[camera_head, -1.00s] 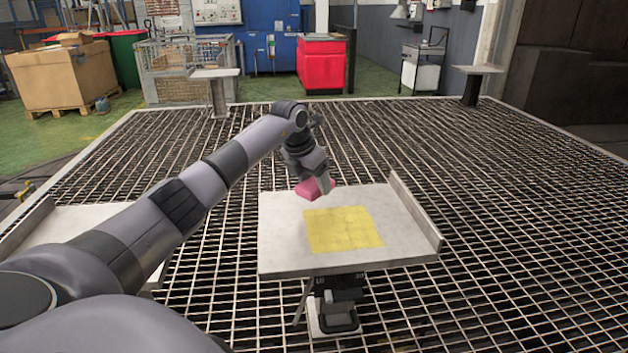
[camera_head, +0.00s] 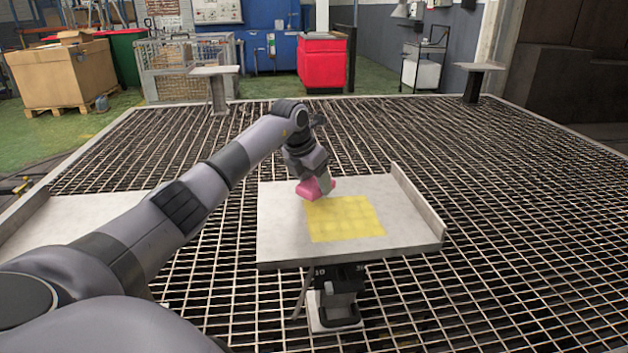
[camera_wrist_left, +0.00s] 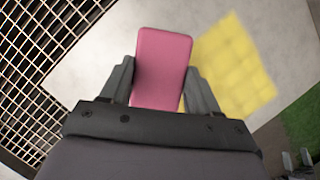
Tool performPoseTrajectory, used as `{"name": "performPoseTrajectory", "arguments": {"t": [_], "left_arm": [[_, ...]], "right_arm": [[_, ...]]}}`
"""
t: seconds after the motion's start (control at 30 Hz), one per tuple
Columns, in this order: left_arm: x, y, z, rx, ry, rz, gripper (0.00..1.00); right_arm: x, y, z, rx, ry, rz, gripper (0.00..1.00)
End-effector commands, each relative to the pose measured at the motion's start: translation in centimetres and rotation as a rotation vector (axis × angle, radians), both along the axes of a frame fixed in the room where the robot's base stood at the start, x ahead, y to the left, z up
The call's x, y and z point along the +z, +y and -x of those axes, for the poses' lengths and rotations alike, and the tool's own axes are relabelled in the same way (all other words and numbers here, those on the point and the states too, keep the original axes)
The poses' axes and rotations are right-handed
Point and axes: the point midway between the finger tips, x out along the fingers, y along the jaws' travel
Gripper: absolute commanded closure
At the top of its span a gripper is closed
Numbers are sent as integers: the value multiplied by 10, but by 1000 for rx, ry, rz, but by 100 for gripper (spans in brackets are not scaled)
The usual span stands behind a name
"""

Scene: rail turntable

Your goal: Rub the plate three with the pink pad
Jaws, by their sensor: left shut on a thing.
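My left gripper (camera_head: 316,184) is shut on the pink pad (camera_head: 311,191). In the left wrist view the pad (camera_wrist_left: 162,68) sits between the two fingers. The pad is at the far left corner of a yellow square (camera_head: 345,219) on a pale grey plate (camera_head: 285,238). I cannot tell whether the pad touches the surface. The yellow square looks like a grid of patches and also shows in the left wrist view (camera_wrist_left: 236,68). Part of its far left corner is hidden by the pad and gripper.
The plate has a raised lip (camera_head: 418,205) along its right side and stands on a stand above a metal grating (camera_head: 515,200). Another grey plate (camera_head: 75,215) lies at the left, partly behind my left arm. Smaller plates stand at the back left (camera_head: 214,71) and back right (camera_head: 480,67).

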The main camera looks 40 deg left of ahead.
Motion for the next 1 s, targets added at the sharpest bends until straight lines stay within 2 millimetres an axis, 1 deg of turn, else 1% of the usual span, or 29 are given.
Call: {"name": "performPoseTrajectory", "arguments": {"t": [1.0], "left_arm": [[-21, 0, 0, 1, 0, 0, 63]], "right_arm": [[-7, 0, -1, 1, -1, 1, 0]]}}
